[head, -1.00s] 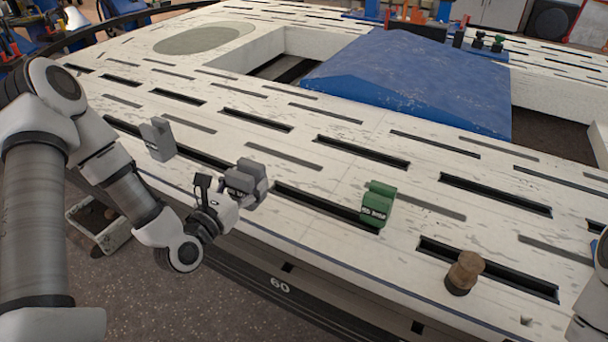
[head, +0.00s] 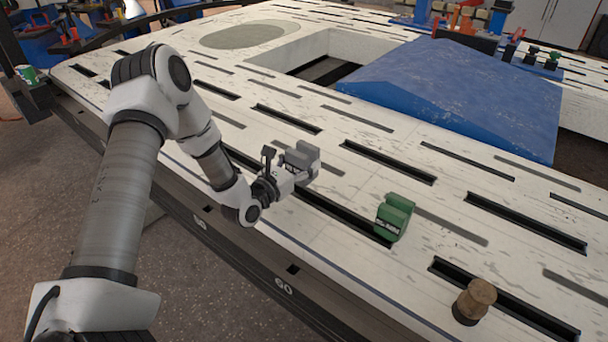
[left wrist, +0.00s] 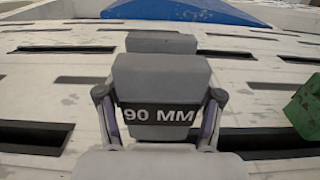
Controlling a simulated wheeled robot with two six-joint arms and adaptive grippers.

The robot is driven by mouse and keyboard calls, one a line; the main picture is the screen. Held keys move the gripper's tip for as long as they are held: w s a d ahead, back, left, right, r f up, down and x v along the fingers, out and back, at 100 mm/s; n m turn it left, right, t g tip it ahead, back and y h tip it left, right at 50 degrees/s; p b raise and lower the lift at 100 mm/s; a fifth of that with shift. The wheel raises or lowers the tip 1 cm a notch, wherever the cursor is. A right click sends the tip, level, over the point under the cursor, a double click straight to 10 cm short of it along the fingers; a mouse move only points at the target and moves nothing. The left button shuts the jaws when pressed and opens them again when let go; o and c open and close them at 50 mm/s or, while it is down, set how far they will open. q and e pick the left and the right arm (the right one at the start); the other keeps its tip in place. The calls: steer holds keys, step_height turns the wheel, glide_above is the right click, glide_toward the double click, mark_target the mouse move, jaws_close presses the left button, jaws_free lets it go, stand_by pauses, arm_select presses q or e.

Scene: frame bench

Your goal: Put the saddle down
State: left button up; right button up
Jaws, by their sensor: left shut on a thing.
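A grey saddle (head: 299,157) is held by my left gripper (head: 284,174) over the white slotted bench (head: 330,235). In the left wrist view the saddle (left wrist: 160,82) faces me with a dark "90 MM" label, upright, with a gripper finger on each side. I cannot tell whether its underside touches the bench. A green saddle (head: 393,217) stands apart to the right, beside a slot, and partly shows at the right of the left wrist view (left wrist: 305,107). My right gripper is not in view.
A brown knobbed piece (head: 474,301) stands near the bench's front edge at the right. A large blue wedge-shaped block (head: 455,90) lies farther back, next to a rectangular opening. Bare slotted surface lies between the held saddle and the blue block.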

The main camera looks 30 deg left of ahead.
arm_select(q)
steer(key=shift+w+a+f+b, duration=0.3)
steer(key=shift+w+f+b, duration=0.25)
steer(key=shift+w, duration=0.25)
steer(key=shift+f+b, duration=0.95)
steer(key=shift+f, duration=0.45)
steer(key=o, duration=1.6)
steer(key=shift+c, duration=0.2)
steer(key=shift+r, duration=0.15)
steer(key=shift+s+r+p, duration=0.1)
steer(key=shift+s+p, duration=0.1)
steer(key=shift+p, duration=0.2)
steer(key=s+p, duration=0.1)
steer(key=s, duration=0.2)
steer(key=s+p, duration=0.1)
steer(key=s, duration=0.3)
steer(key=s+a+p, duration=0.1)
steer(key=s+p, duration=0.1)
steer(key=s, duration=0.2)
steer(key=shift+s+d, duration=0.1)
steer(key=shift+s, duration=0.3)
